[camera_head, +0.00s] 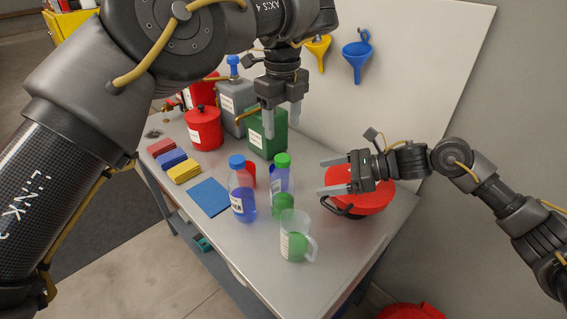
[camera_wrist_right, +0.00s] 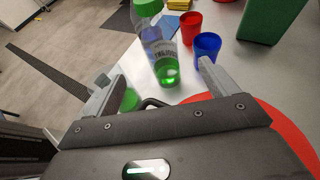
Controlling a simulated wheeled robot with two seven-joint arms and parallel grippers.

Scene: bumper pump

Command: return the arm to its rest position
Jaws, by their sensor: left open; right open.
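My left gripper (camera_head: 282,125) is open, pointing down above the back of the table, in front of the green canister (camera_head: 267,140). Nothing shows between its fingers. My left arm fills the upper left of the head view. My right gripper (camera_head: 324,177) is open and empty, reaching in from the right with its fingers pointing left. It is over the red bucket (camera_head: 372,200), which it partly hides. In the right wrist view its fingers spread on either side of the green-capped bottle (camera_wrist_right: 160,48), which stands beyond them; the bottle also shows in the head view (camera_head: 281,178).
A blue-capped bottle (camera_head: 242,200) and a clear jug (camera_head: 293,238) stand near the table's front. Red canister (camera_head: 204,130), grey canister (camera_head: 236,105) and folded cloths (camera_head: 184,171) are further left. Blue funnel (camera_head: 357,62) and yellow funnel (camera_head: 318,50) hang on the wall board.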

